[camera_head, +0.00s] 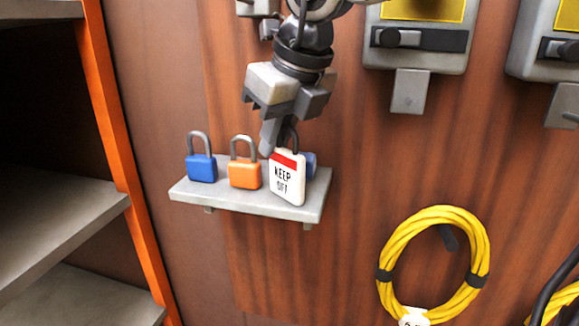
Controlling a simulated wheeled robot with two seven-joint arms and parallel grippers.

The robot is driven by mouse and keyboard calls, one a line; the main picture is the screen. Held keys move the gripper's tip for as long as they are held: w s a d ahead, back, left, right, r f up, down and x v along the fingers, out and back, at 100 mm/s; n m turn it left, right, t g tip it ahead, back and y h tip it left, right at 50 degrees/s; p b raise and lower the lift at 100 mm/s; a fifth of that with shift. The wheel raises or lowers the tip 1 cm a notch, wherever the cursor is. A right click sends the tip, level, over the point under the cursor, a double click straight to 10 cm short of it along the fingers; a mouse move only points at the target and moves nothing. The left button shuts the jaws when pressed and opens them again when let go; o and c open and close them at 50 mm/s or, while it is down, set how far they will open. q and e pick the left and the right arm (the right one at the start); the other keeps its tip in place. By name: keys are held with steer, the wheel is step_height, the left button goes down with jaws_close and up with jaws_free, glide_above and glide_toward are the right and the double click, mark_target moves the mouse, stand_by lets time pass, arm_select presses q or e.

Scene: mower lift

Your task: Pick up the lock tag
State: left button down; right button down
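The lock tag (286,178) is white with a red band and the words KEEP OFF. It stands a little tilted at the right part of a small grey wall shelf (240,200). My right gripper (277,138) comes down from above, its fingers at the tag's top edge by a dark loop. One finger shows clearly; the other is hidden or blends with the loop, so I cannot tell whether it grips. A blue object (310,164) is partly hidden behind the tag. My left gripper is not in view.
A blue padlock (202,168) and an orange padlock (244,174) stand left of the tag on the shelf. Grey switch boxes (416,60) hang upper right. A coiled yellow cable (392,244) hangs lower right. An orange-edged rack (125,170) stands at left.

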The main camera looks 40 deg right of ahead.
step_height(320, 180, up, 10)
steer(key=shift+p, duration=0.4)
stand_by(0.3)
stand_by(0.6)
